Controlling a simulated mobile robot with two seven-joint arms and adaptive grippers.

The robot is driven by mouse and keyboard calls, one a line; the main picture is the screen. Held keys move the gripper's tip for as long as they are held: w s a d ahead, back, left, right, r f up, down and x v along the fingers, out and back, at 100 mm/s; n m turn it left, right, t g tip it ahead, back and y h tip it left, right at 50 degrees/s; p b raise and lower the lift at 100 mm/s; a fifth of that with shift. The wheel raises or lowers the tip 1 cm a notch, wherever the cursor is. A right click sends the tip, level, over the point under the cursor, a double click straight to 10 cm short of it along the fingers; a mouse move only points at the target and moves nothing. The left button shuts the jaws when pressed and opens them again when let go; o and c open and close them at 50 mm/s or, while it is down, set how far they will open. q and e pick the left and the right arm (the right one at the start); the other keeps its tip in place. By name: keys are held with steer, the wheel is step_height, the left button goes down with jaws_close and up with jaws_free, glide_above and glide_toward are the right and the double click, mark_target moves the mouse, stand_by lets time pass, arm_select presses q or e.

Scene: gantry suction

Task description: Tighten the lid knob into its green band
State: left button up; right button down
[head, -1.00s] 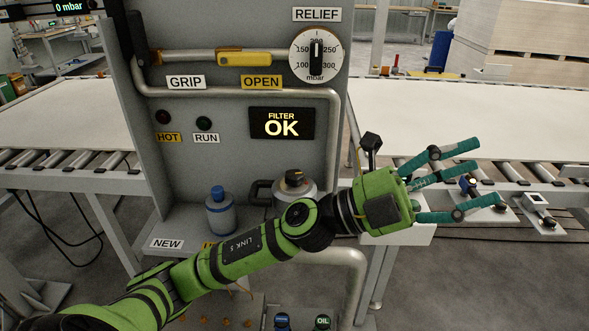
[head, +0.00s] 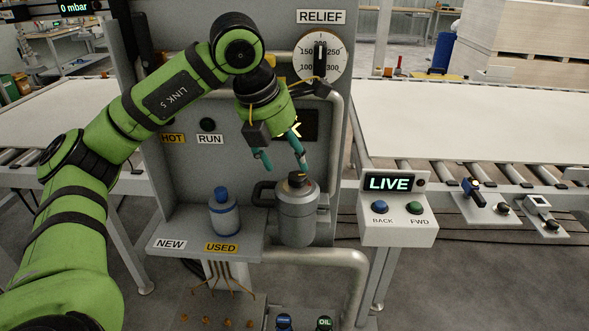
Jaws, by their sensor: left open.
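The lid knob (head: 296,179) is a small dark knob with an orange-yellow mark, on top of a grey metal canister (head: 298,219) with a black side handle. The canister stands upright at the right of the panel's shelf. No green band can be made out around the knob from here. My left gripper (head: 286,168) points down just above the lid, its teal fingers spread open and empty. One fingertip hangs left of the knob and others come close above it; contact cannot be told. My right gripper is not in view.
A blue-capped bottle (head: 223,215) stands left of the canister, above the NEW and USED labels. A control box (head: 398,217) reading LIVE, with BACK and FWD buttons, is to the right. The RELIEF dial (head: 320,54) is above. My left arm covers much of the panel.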

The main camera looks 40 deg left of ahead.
mark_target(296, 176)
arm_select(q)
steer(key=shift+p+x, duration=0.5)
steer(key=shift+x, duration=2.25)
steer(key=c, duration=1.1)
